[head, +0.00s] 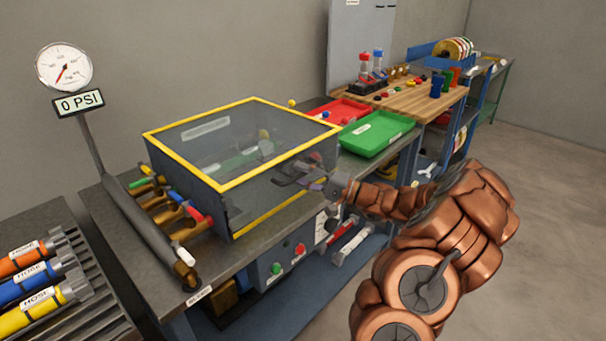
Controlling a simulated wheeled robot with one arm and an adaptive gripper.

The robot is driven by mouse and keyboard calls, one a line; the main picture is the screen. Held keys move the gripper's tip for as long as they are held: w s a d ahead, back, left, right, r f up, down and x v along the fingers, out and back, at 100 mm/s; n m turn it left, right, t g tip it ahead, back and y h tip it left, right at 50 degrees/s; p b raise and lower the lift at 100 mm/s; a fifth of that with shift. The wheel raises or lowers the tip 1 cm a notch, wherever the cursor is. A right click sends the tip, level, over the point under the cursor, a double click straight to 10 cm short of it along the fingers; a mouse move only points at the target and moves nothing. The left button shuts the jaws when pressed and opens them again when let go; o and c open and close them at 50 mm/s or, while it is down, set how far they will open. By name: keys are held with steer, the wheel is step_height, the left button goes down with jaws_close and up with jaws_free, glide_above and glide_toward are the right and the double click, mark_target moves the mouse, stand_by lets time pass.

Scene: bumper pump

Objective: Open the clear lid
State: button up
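The clear lid (265,125) has a yellow frame and covers a see-through box on the grey workbench. It looks shut, with its yellow rim lying level along the top of the box. My gripper (283,182) is in front of the box's front wall, below the lid's front right edge. Its dark fingers look spread, with a gap between them and nothing held. I cannot tell whether the fingers touch the wall. A green part inside the box shows dimly through the clear panels.
A gauge (64,68) on a grey post stands left of the box, above a 0 PSI sign (79,103). Coloured hose fittings (172,205) stick out at the box's left side. A green tray (376,133) and a red tray (340,112) sit to the right. Open floor lies at right.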

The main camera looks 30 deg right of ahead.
jaws_close()
stand_by(0.6)
